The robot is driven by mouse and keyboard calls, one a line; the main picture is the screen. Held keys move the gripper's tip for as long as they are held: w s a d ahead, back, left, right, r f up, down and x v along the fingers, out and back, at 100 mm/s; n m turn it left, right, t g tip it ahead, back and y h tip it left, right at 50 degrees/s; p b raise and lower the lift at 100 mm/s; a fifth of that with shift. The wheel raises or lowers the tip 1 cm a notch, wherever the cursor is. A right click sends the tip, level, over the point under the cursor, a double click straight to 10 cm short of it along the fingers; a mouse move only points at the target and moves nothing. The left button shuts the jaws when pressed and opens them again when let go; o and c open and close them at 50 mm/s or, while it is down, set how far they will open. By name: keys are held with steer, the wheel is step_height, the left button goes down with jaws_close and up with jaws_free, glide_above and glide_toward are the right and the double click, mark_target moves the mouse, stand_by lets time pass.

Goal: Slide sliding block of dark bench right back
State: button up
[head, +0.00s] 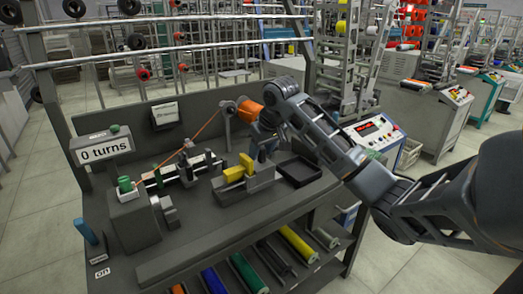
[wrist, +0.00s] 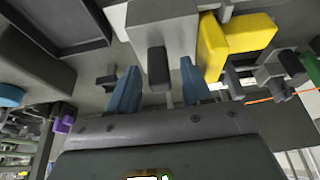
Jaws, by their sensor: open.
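The dark bench (head: 215,235) carries a grey slide base (head: 250,189) with yellow pieces (head: 234,174) on it, right of the winding shaft. In the wrist view, the yellow pieces (wrist: 213,48) sit just right of my gripper. My gripper (wrist: 158,85) is open, with its two blue fingers apart. A short dark knob (wrist: 157,65) under a light grey block (wrist: 165,22) shows between the fingertips, with visible gaps on both sides. I cannot tell for sure that this grey block is the sliding block. In the head view, my arm partly hides the area behind the yellow pieces.
A black tray (head: 299,170) lies right of the slide base. The "0 turns" display (head: 103,149) stands at left. An orange spool (head: 249,111) with its thread is near my wrist. The bench's front strip is largely clear.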

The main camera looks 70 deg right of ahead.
steer(key=shift+c, duration=0.2)
jaws_close()
stand_by(0.4)
